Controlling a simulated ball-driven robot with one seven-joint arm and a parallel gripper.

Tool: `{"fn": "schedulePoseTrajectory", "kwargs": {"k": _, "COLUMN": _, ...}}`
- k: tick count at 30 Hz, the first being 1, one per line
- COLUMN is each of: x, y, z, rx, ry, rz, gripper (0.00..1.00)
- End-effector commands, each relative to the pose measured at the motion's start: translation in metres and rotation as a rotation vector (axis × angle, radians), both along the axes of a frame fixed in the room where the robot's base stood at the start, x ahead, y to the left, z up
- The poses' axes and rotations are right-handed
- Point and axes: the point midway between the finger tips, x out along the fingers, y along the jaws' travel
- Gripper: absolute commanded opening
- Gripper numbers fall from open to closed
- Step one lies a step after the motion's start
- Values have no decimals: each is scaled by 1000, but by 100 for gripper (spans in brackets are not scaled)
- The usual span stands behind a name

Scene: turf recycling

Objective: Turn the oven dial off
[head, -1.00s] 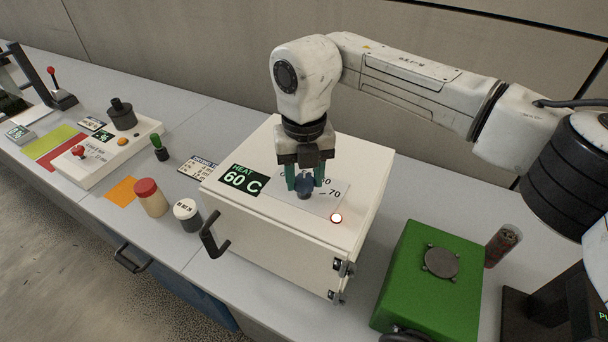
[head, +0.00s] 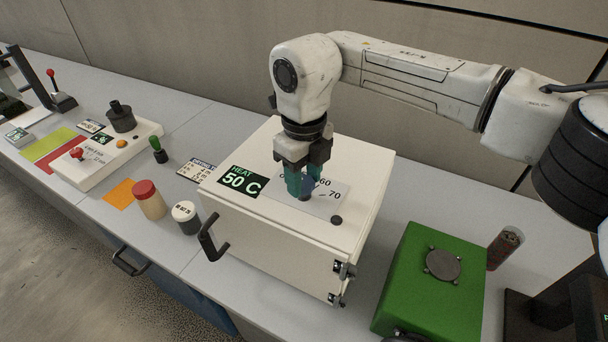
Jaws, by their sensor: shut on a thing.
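The oven is a white box (head: 285,245) on the bench, with a black handle (head: 211,236) on its front. On its top a dark display (head: 242,181) reads "HEAT 50 C". The indicator lamp (head: 336,220) at the plate's near right is dark. My gripper (head: 302,187) points down from above with its green fingers shut on the dial. The fingers hide part of the dial and the other scale marks.
A green box (head: 430,285) with a round grey disc stands right of the oven, beside a dark red cylinder (head: 504,247). Left are a red-lidded jar (head: 150,199), a white jar (head: 187,217) and a small green-topped item (head: 158,149). A white control panel (head: 105,155) lies farther left.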

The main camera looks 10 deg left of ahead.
Motion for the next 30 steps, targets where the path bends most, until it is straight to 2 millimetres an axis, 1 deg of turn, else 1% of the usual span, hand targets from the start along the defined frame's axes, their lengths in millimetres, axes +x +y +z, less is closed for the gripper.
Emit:
{"fn": "schedulePoseTrajectory", "kwargs": {"k": 13, "x": 1, "y": 0, "z": 2, "rx": 3, "ry": -5, "rz": 10, "gripper": 13}}
{"fn": "schedulePoseTrajectory", "kwargs": {"k": 14, "x": 1, "y": 0, "z": 2, "rx": 3, "ry": -5, "rz": 10, "gripper": 46}}
{"fn": "schedulePoseTrajectory", "kwargs": {"k": 15, "x": 1, "y": 0, "z": 2, "rx": 3, "ry": -5, "rz": 10, "gripper": 50}}
{"fn": "schedulePoseTrajectory", "kwargs": {"k": 21, "x": 1, "y": 0, "z": 1, "rx": 2, "ry": -3, "rz": 9, "gripper": 69}}
{"fn": "schedulePoseTrajectory", "kwargs": {"k": 30, "x": 1, "y": 0, "z": 3, "rx": 1, "ry": -2, "rz": 9, "gripper": 69}}
